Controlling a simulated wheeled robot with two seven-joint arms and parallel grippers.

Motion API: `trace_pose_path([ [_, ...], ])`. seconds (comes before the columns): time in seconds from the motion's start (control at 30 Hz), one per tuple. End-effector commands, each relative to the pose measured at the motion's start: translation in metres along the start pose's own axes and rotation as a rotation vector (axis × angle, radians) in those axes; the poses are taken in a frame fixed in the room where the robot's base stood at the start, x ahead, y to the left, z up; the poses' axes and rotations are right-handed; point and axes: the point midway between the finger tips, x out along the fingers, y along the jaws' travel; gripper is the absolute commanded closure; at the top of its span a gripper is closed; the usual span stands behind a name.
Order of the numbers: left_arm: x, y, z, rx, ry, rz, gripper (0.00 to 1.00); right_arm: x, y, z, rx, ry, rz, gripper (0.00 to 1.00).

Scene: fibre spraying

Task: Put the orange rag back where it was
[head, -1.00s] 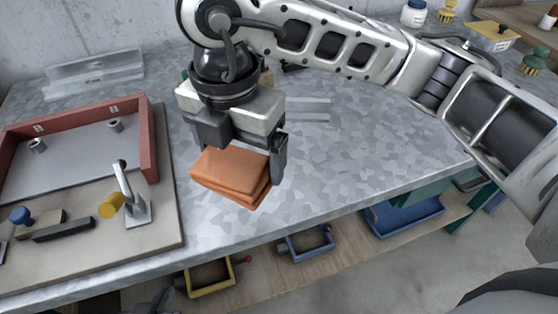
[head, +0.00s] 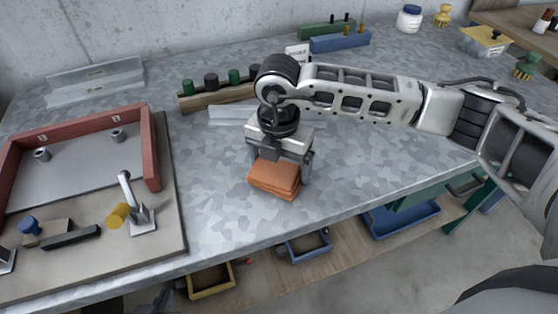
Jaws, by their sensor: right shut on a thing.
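The orange rag (head: 273,179) is a folded stack in the middle of the metal-topped table (head: 225,205). My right gripper (head: 280,163) points down from above and is shut on the rag, with a finger on either side. I cannot tell whether the rag's underside touches the table top. Only a dark tip of my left gripper (head: 155,302) shows at the bottom edge, below the table's front, and its jaws cannot be made out.
A red-walled fixture board (head: 165,200) with a clamp fills the left. A wooden rack (head: 218,97) with dark and green knobs and a clear angled strip (head: 230,115) lie behind the rag. Bins (head: 306,246) sit below the front edge. The table right of the rag is clear.

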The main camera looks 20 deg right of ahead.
Motion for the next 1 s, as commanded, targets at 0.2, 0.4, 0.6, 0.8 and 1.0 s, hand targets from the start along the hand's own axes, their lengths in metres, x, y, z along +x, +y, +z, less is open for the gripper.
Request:
trace_pose_path([
  [0.2,-0.001,0.0,0.002,-0.001,-0.003,-0.001,1.0,0.001,0.001,0.0,0.0,0.0,0.002,0.3],
  [0.4,0.0,0.0,0.005,-0.002,-0.006,0.0,1.0,0.005,0.001,-0.001,0.0,0.0,0.001,0.06],
  [0.6,-0.001,0.0,0.001,-0.002,-0.001,0.001,1.0,0.004,0.0,-0.001,0.0,0.0,0.001,0.0],
  [0.8,-0.003,0.0,-0.002,-0.002,0.004,0.001,1.0,-0.006,0.001,0.0,0.0,-0.001,0.003,0.0],
  [1.0,0.0,0.0,0.003,-0.001,0.001,0.001,1.0,-0.044,0.002,0.0,-0.001,-0.003,0.007,0.0],
])
